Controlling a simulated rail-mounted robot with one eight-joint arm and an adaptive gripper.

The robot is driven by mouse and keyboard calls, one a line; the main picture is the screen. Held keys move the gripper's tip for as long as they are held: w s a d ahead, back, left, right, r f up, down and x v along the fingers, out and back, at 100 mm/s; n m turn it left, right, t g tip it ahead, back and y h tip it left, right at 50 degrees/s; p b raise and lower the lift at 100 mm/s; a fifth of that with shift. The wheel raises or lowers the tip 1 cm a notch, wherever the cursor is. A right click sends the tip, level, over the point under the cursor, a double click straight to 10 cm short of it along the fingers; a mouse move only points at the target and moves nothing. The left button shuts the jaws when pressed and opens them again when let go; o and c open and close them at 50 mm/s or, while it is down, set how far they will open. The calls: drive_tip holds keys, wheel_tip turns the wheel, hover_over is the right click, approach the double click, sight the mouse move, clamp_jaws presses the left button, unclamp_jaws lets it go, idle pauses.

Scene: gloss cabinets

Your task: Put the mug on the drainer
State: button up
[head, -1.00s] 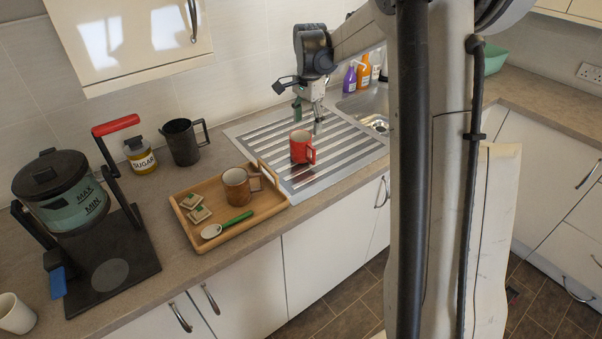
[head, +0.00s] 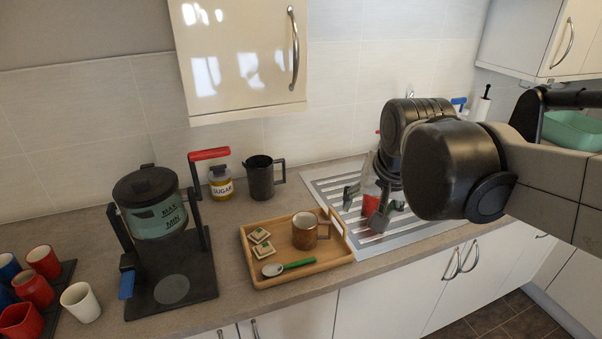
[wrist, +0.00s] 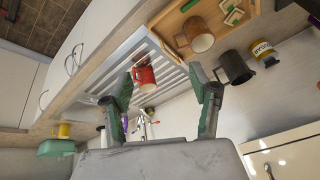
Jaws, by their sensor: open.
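A red mug (head: 371,205) stands on the ribbed metal drainer (head: 404,222), partly hidden behind my gripper (head: 365,206) in the head view. In the wrist view the red mug (wrist: 145,77) shows whole on the drainer (wrist: 168,73), and its picture lies between the fingertips of my gripper (wrist: 161,72). My gripper is open, its green-padded fingers apart and holding nothing. I cannot tell how far the fingertips are from the mug. A brown mug (head: 304,232) stands on the wooden tray (head: 296,277), left of the drainer; it also shows in the wrist view (wrist: 200,42).
The tray also holds two small square pieces (head: 260,241) and a green-handled spoon (head: 290,266). A dark jug (head: 261,178), a sugar jar (head: 220,183) and a coffee maker (head: 150,205) stand left. Several cups sit far left. A cupboard (head: 240,55) hangs above.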

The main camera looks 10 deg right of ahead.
drive_tip(key=s+a+f+n+t, duration=0.1)
drive_tip(key=s+a+n, duration=0.1)
drive_tip(key=s, duration=0.2)
drive_tip(key=s+a+f+n+t, duration=0.1)
drive_tip(key=s+f+n, duration=0.1)
drive_tip(key=s, duration=0.3)
drive_tip(key=shift+a+f+n, duration=0.3)
drive_tip(key=shift+a, duration=0.1)
wheel_tip(320, 180, down, 6)
drive_tip(key=b, duration=0.6)
